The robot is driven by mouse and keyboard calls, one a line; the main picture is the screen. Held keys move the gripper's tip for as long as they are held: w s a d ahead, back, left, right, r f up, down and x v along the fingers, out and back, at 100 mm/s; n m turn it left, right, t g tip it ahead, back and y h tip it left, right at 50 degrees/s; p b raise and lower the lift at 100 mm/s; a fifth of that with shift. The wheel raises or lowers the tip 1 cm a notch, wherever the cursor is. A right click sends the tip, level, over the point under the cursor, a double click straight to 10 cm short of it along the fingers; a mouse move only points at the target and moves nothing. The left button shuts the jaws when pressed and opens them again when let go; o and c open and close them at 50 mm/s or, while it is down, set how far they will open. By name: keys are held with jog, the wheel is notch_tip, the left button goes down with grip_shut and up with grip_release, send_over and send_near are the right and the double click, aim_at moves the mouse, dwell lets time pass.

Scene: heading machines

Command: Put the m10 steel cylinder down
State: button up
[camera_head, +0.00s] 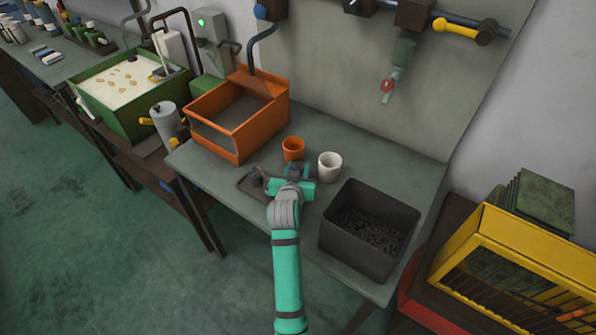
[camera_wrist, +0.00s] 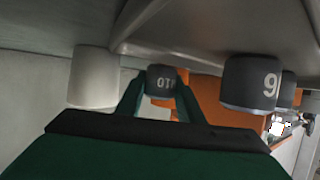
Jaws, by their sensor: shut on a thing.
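My gripper (camera_head: 296,172) is shut on a dark grey cylinder (camera_wrist: 161,79), which stands upright between the two green fingers. The wrist view is upside down, and the printed mark on this cylinder reads like 10. The cylinder is close to the grey bench surface; I cannot tell if it touches. In the head view my gripper mostly hides it. A small dark tray (camera_head: 246,188) lies left of my gripper with dark cylinders (camera_head: 257,178) on it. One nearby cylinder (camera_wrist: 251,83) bears a large digit, 6 or 9 inverted.
An orange cup (camera_head: 293,149) stands just behind my gripper and a white cup (camera_head: 330,166) to its right. A black bin (camera_head: 345,238) with small dark parts is at the right front. An orange open box (camera_head: 225,140) stands back left. Bare bench (camera_head: 385,160) lies behind the bin.

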jog(key=shift+f, duration=0.55)
jog(key=shift+a+f, duration=0.1)
jog(key=o, duration=1.3)
